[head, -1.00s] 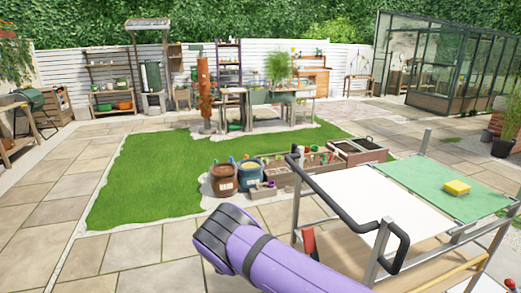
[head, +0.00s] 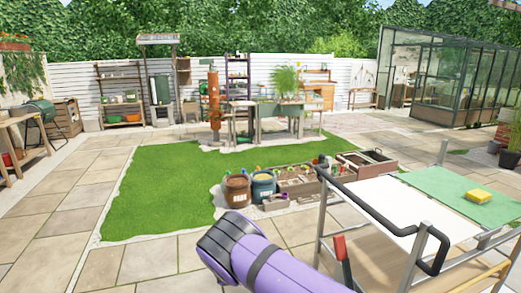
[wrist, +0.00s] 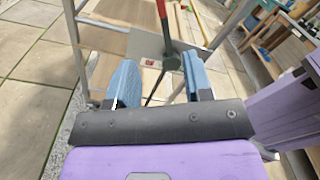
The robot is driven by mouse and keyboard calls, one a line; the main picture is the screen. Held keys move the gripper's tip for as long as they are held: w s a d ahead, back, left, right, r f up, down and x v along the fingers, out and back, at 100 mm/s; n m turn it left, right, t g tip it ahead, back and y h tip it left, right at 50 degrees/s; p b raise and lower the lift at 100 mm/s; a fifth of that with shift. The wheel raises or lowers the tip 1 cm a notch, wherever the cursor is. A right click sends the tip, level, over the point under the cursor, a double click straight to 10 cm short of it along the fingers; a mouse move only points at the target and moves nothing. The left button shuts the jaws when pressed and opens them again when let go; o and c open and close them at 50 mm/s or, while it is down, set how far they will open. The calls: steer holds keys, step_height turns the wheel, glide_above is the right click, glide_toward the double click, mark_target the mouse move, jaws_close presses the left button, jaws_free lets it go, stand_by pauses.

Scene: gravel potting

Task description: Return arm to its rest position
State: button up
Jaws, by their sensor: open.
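My gripper (wrist: 160,88) shows in the wrist view with its two blue fingers spread apart and nothing between them. Behind the gap, a red-handled tool (wrist: 162,12) with a dark lower part shows near the cart's frame; I cannot tell how far off it is. In the head view my purple arm reaches in from the bottom edge, left of the cart (head: 405,208). My gripper does not show there.
The cart carries a green mat (head: 440,192) with a yellow sponge (head: 478,196). A red handle (head: 340,247) stands at its near side. A brown pot (head: 237,190), a blue pot (head: 263,185) and wooden planters (head: 300,188) lie beyond. Paving at left is clear.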

steer(key=d+r+m+g+y, duration=0.2)
steer(key=d+r+m+g, duration=0.15)
steer(key=r, duration=0.55)
steer(key=d+r+m+g+y, duration=0.2)
steer(key=d+r+m, duration=0.25)
steer(key=r, duration=0.45)
steer(key=s+d+r+m+g+y, duration=0.1)
steer(key=s+d+r+m+y, duration=0.3)
steer(key=r, duration=0.5)
steer(key=s+d+r+m+y, duration=0.3)
steer(key=s+d+r, duration=0.2)
steer(key=r, duration=0.3)
steer(key=s+d+r+m+t+y, duration=0.1)
steer(key=s+d+r+m+y, duration=0.15)
steer(key=s+r, duration=0.4)
steer(key=s+d+r+m+t+y, duration=0.1)
steer(key=s+d+r+m+t, duration=0.1)
steer(key=s+d+r+m, duration=0.45)
steer(key=s+a+m+t+y, duration=0.1)
steer(key=s+m+t+y, duration=0.1)
steer(key=s, duration=1.5)
steer(key=shift+s+a+r+m+t, duration=0.15)
steer(key=shift+s+a+m+t, duration=0.2)
steer(key=shift+m+t, duration=0.4)
steer(key=shift+w+d+y, duration=0.1)
steer(key=shift+y, duration=0.15)
